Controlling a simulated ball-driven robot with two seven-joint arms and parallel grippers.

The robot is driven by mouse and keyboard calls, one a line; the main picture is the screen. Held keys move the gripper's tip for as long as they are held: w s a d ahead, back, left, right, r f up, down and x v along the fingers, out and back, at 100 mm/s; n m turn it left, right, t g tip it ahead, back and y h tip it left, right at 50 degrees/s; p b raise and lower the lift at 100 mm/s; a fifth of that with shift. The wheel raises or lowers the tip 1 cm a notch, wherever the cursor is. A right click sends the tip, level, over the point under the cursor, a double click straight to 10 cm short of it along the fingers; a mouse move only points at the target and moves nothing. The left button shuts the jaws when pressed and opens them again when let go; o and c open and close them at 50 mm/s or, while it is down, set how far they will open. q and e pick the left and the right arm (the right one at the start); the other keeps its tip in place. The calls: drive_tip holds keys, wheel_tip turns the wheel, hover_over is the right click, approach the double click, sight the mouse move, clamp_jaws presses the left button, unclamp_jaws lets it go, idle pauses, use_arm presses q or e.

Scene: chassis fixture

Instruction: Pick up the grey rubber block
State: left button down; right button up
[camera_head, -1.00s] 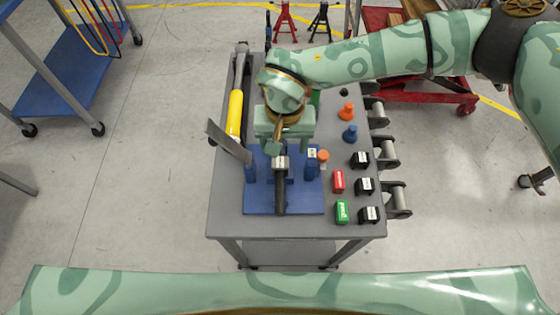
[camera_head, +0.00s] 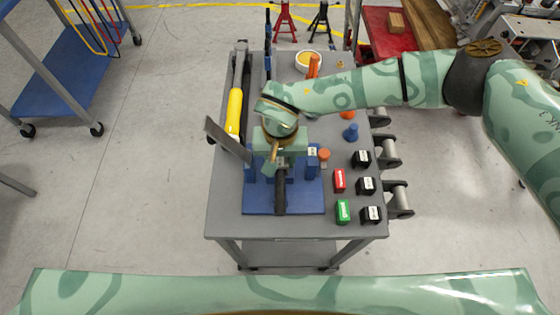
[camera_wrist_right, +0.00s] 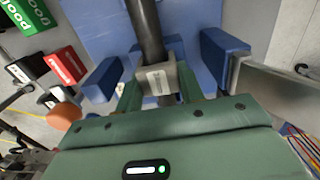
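The grey rubber block (camera_wrist_right: 156,78), with a pale label, sits on a black bar in the right wrist view. The black bar (camera_head: 280,197) runs over the blue fixture (camera_head: 304,204) on the grey cart. My left gripper is not in view.
A flat metal plate (camera_head: 228,139) slants up at the fixture's left. Red (camera_head: 339,181), green (camera_head: 343,212) and several black labelled blocks stand to the right. A yellow-handled tool (camera_head: 234,112) lies along the cart's left edge. Orange and blue knobs stand behind.

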drive_tip(key=shift+c, duration=0.5)
drive_tip(key=shift+r, duration=0.15)
drive_tip(key=shift+r, duration=0.25)
wheel_tip(320, 180, up, 3)
drive_tip(key=shift+f+p, duration=0.2)
drive_tip(key=shift+p, duration=0.15)
drive_tip(key=s+a+r+p, duration=0.1)
drive_tip(key=s+a+r, duration=0.8)
drive_tip(key=s, duration=0.2)
drive_tip(key=shift+r, duration=0.35)
drive_tip(key=shift+w, duration=0.1)
